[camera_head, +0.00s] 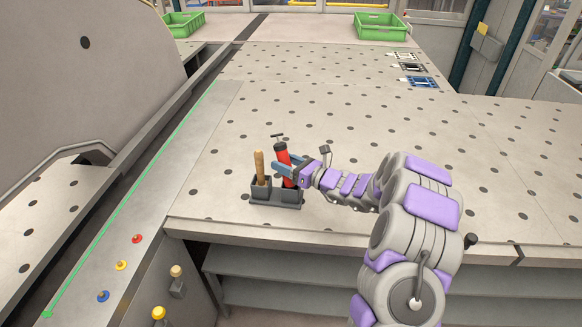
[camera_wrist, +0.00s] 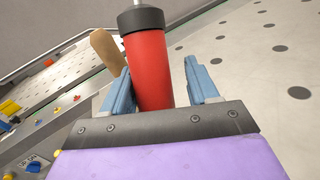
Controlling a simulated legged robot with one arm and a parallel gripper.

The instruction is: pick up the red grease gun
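The red grease gun (camera_head: 282,154) stands slightly tilted in the right part of a dark grey holder (camera_head: 276,204) on the perforated table. It has a black cap and a metal rod on top. My gripper (camera_head: 286,167) is at the grease gun, coming from the right. In the wrist view the red body (camera_wrist: 151,72) stands between the two blue fingers (camera_wrist: 158,85). The left finger is close to or touching it, and a gap shows between it and the right finger. The lower part of the grease gun is hidden by my gripper.
A wooden handle (camera_head: 260,166) stands in the holder's left part, close to my gripper. Green crates (camera_head: 380,27) sit at the back. Small flat plates (camera_head: 412,68) lie at the back right. The table's front edge (camera_head: 300,237) is near. The table around the holder is clear.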

